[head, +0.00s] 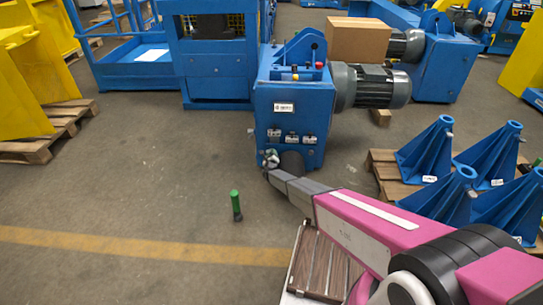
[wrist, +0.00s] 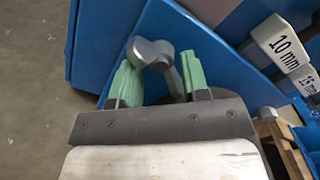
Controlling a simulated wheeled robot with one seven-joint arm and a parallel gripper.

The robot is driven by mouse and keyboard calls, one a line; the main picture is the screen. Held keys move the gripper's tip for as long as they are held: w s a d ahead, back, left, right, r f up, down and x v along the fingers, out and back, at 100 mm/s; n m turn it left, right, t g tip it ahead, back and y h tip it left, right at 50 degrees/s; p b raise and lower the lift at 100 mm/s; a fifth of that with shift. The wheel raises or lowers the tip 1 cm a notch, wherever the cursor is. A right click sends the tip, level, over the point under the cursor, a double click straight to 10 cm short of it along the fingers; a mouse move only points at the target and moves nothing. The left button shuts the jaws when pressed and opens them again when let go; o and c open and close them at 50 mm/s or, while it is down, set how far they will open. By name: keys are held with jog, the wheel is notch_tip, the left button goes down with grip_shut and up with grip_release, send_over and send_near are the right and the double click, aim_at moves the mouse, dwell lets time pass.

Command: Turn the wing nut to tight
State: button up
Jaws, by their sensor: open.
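The wing nut (wrist: 152,52) is a grey metal piece with rounded wings, in front of a blue panel in the wrist view. My gripper (wrist: 158,72) has two green-padded fingers, standing apart on either side of the wing nut. I cannot tell whether either pad touches it. In the head view my gripper (head: 270,164) is at the lower front of the blue chain drive housing (head: 292,105). There the wing nut is too small to make out clearly. The wing nut's tightness cannot be told.
Pale blocks marked 10 mm (wrist: 280,42) and 15 mm (wrist: 308,80) are at the right of the wrist view. A grey motor (head: 372,87) sticks out right of the housing. Blue stands (head: 427,150) stand on a pallet at right. A green-topped upright object (head: 236,203) is on open floor.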

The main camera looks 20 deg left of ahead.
jog(key=c, duration=0.7)
